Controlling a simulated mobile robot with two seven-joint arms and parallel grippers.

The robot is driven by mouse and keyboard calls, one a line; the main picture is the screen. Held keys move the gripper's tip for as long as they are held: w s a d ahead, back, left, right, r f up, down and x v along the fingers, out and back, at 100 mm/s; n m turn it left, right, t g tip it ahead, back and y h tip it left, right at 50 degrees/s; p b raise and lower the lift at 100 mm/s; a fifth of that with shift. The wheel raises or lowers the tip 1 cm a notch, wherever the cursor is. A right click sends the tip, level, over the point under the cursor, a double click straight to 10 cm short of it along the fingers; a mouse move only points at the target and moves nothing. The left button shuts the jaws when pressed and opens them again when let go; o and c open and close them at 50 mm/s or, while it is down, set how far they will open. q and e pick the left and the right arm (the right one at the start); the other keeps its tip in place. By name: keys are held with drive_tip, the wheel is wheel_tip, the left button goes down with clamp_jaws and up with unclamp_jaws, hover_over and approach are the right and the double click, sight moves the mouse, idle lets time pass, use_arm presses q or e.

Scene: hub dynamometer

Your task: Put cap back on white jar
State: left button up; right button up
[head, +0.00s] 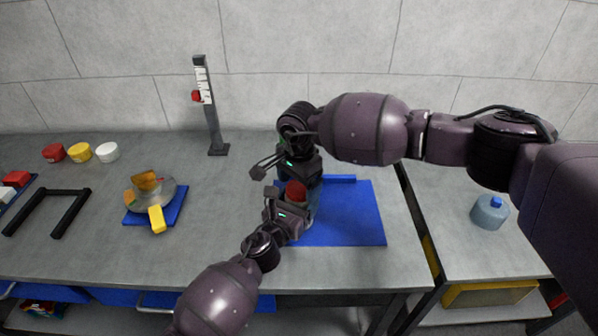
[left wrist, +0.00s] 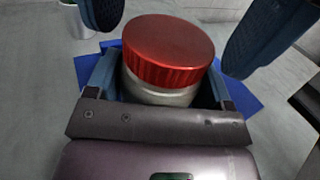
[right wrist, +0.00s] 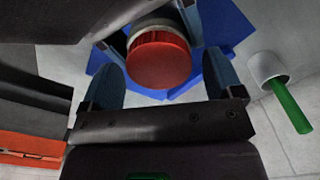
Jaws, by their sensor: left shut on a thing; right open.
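The white jar (left wrist: 160,95) stands over the blue mat (head: 355,215), its body between the fingers of my left gripper (left wrist: 160,85), which is shut on it. The red cap (left wrist: 168,48) sits on top of the jar; whether it is screwed tight I cannot tell. The cap also shows in the head view (head: 296,191) and the right wrist view (right wrist: 158,62). My right gripper (right wrist: 162,80) is open above the jar, its fingers apart on either side of the cap and clear of it. The jar is mostly hidden by my grippers in the head view.
A white cup (right wrist: 268,66) with a green stick stands beside the mat. A blue-capped bottle (head: 489,212) stands on the right table.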

drive_tip(key=shift+f, duration=0.4)
drive_tip(key=c, duration=0.9)
drive_tip(key=m, duration=0.6)
drive_tip(key=shift+m, duration=0.3)
drive_tip(key=shift+c, duration=0.2)
drive_tip(key=shift+w, duration=0.1)
drive_tip(key=o, duration=0.9)
drive_tip(key=shift+o, duration=0.6)
drive_tip(key=shift+s, duration=0.2)
